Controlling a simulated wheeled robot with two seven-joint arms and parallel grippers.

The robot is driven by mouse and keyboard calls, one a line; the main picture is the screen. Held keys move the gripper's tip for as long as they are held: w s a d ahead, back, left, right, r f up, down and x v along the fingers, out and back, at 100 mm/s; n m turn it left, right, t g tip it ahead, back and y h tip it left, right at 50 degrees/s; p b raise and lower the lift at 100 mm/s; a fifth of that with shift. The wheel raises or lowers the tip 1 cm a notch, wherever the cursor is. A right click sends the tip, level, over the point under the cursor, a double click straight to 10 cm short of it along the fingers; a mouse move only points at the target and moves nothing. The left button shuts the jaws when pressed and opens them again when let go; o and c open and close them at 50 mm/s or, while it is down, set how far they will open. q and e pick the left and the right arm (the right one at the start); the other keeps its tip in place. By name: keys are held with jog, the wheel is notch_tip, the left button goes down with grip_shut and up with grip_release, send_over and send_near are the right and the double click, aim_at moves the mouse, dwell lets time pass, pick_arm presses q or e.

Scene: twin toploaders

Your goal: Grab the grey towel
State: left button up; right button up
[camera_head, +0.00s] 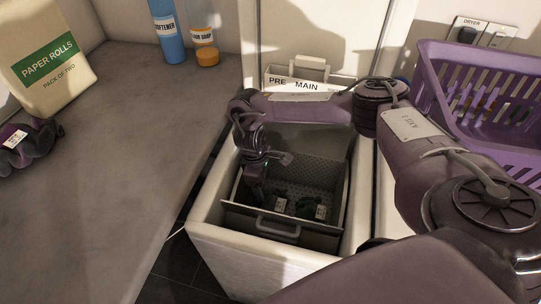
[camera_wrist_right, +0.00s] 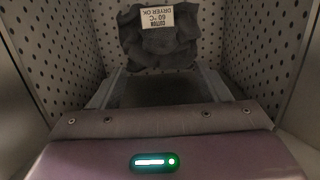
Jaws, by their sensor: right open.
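The grey towel (camera_wrist_right: 160,48) shows in the right wrist view as a crumpled dark-grey bundle with a white tag reading cotton, 60 °C, dryer OK. It lies against the perforated drum wall. My right gripper (camera_wrist_right: 160,72) is open, its two fingers apart and pointing at the towel, with nothing held between them. In the head view, my right gripper (camera_head: 256,188) is down inside the open toploader (camera_head: 210,208). Tagged dark cloths (camera_head: 314,210) lie in the drum; which of them is the towel is hard to tell there. My left gripper is not in view.
The drum's raised front flap with a handle (camera_head: 278,228) stands nearest me. A purple basket (camera_head: 475,95) stands at right.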

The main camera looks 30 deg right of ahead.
aim_at(270, 198)
jog(key=f, duration=0.2)
jog(key=s+f, duration=0.1)
jog(key=f, duration=0.1)
jog(key=d+f, duration=0.1)
jog(key=f, duration=0.1)
jog(key=shift+s+d+f, duration=0.1)
jog(key=shift+s+f, duration=0.05)
jog(key=shift+f, duration=0.25)
jog(key=shift+c, duration=0.4)
jog(key=c, duration=1.4)
